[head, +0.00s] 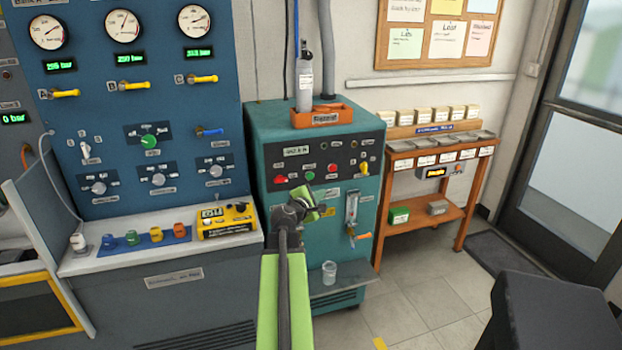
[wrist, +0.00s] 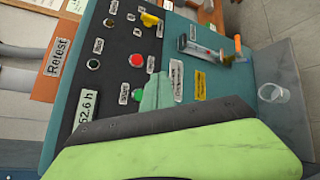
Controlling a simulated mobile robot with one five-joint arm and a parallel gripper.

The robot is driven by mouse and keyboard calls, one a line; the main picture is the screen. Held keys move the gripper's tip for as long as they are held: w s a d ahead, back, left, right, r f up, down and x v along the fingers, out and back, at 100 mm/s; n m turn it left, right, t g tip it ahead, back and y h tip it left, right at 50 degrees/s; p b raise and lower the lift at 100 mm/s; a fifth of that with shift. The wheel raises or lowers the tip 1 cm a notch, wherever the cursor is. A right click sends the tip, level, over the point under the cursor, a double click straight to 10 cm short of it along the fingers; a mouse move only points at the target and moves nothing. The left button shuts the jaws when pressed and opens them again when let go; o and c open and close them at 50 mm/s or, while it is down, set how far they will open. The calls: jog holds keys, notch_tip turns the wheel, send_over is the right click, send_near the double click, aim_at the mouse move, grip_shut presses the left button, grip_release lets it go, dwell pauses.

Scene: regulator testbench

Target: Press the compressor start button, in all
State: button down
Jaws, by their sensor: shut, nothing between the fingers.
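The compressor is a teal cabinet (head: 262,130) with a black control panel (head: 310,162). A green button (head: 309,176) sits on the panel between a red mushroom button (head: 281,180) and a round red button (head: 333,168). In the wrist view, the green button (wrist: 137,95) and the round red button (wrist: 136,60) show, while the mushroom button is hidden. My gripper (head: 315,200) is shut and empty, in front of the panel just below the green button. In the wrist view, its pale green tip (wrist: 157,92) lies beside that button; I cannot tell whether they touch.
A yellow knob (head: 363,168) and a flow gauge with an orange lever (head: 352,210) are to the right on the cabinet. A clear cup (head: 329,272) stands on the low shelf. An orange tray (head: 322,117) holds a cylinder on top.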

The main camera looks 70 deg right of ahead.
aim_at(310, 180)
jog(key=w+d, duration=0.3)
jog(key=d, duration=0.1)
jog(key=w+d, duration=0.2)
jog(key=shift+w+d, duration=0.3)
jog(key=shift+d, duration=0.1)
dwell(1.9)
jog(key=shift+w+d, duration=0.2)
jog(key=shift+d, duration=0.15)
jog(key=shift+w+d, duration=0.3)
jog(key=shift+d, duration=0.05)
dwell(0.7)
jog(key=shift+a, duration=0.1)
jog(key=shift+s+a, duration=0.55)
jog(key=shift+a, duration=0.05)
